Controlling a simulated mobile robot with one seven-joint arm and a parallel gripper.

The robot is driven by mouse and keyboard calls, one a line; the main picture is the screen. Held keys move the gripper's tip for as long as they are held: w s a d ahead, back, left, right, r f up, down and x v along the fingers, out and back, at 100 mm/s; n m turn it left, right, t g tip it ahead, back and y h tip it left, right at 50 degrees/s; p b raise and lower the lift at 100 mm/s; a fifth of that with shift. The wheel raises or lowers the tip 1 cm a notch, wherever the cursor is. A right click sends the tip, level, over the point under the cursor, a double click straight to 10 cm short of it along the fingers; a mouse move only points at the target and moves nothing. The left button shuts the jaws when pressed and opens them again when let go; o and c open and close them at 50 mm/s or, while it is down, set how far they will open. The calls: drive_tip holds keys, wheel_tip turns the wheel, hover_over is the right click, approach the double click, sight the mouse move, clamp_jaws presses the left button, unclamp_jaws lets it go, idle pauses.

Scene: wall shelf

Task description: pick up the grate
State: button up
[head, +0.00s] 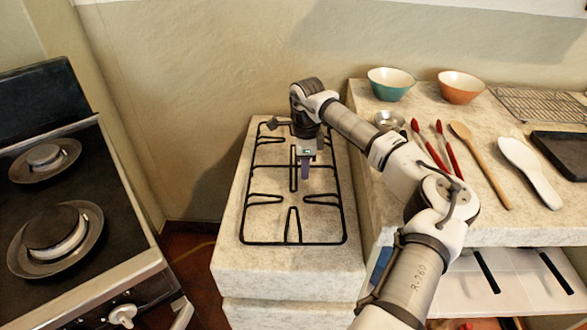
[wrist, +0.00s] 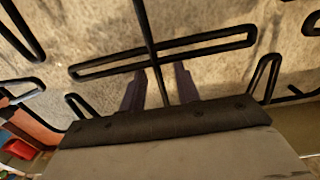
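The grate (head: 290,243) is a black wire frame with inward prongs, lying flat on a pale stone block. My gripper (head: 305,180) points down over the middle of the grate, and its dark fingers are apart. In the wrist view the grate (wrist: 148,40) fills the upper part of the picture. One straight bar runs between the two fingers of my gripper (wrist: 160,72), with a gap on each side. A narrow crossing loop lies just beyond the fingertips. The exact height of the fingertips over the stone is hard to tell.
A stove (head: 130,240) with round burners stands at the left. On the right, a higher stone counter (head: 400,115) holds a teal bowl (head: 391,84), an orange bowl (head: 461,88), red-handled tools, a wooden spoon (head: 480,165) and a white spatula (head: 530,172). The wall is close behind.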

drive_tip(key=shift+f, duration=0.25)
clamp_jaws()
drive_tip(key=shift+r, duration=0.1)
idle(1.2)
